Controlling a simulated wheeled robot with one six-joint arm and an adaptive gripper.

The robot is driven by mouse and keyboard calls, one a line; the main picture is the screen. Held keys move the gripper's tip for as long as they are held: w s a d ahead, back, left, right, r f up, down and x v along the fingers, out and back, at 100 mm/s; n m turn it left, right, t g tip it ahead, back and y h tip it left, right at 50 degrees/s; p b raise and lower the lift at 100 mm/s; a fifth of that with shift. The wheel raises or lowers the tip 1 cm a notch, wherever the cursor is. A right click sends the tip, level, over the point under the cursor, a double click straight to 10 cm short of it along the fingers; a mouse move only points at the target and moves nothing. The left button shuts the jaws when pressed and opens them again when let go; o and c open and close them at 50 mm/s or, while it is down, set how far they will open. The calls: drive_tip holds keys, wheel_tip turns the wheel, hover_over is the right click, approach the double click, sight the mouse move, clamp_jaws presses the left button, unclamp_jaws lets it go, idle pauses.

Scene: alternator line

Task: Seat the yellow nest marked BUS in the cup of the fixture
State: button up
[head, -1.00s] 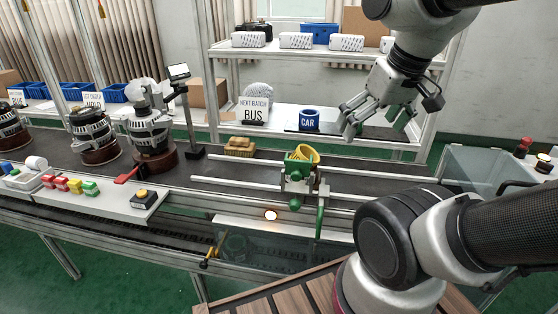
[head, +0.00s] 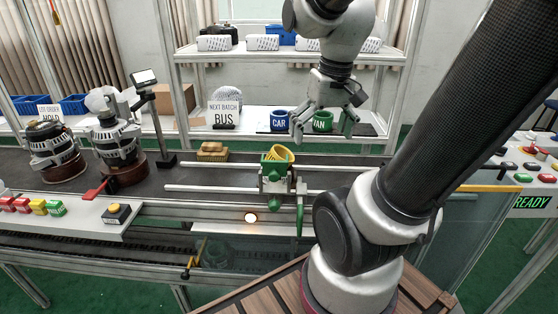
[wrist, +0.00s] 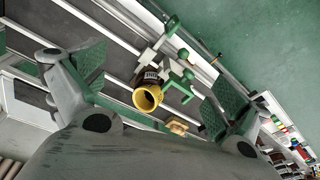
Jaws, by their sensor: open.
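The yellow nest (head: 280,153) sits tilted in the top of the green fixture (head: 275,175) on the conveyor, its rim higher on one side. In the wrist view the yellow nest (wrist: 147,98) shows its open mouth, with a dark label beside it that I cannot read surely. The cup is mostly hidden by the nest and the green fixture parts. My gripper (head: 323,128) is open and empty, above and to the right of the nest, apart from it. In the wrist view its green-padded fingers are spread wide on either side of the fixture.
A blue CAR nest (head: 279,121) and a green VAN nest (head: 322,122) stand on the rear shelf. A sign reads NEXT BATCH BUS (head: 224,115). White rails (head: 215,188) run beside the fixture. Alternators (head: 117,147) stand at left. A READY display (head: 531,202) is at right.

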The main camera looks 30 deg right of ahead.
drive_tip(key=w+d+f+m+g+y, duration=0.1)
drive_tip(key=w+d+f+m+y, duration=0.25)
drive_tip(key=w+f+m, duration=0.65)
drive_tip(key=m+t, duration=0.2)
drive_tip(key=m, duration=0.9)
approach(281, 155)
drive_tip(key=s+a, duration=0.2)
drive_tip(key=a, duration=0.1)
drive_tip(key=x, duration=0.7)
drive_tip(key=shift+s+d+f, duration=0.1)
drive_tip(key=shift+s+f, duration=0.05)
drive_tip(key=shift+f, duration=0.15)
drive_tip(key=c, duration=1.3)
drive_tip(key=shift+o, duration=0.2)
wheel_tip(281, 155, up, 10)
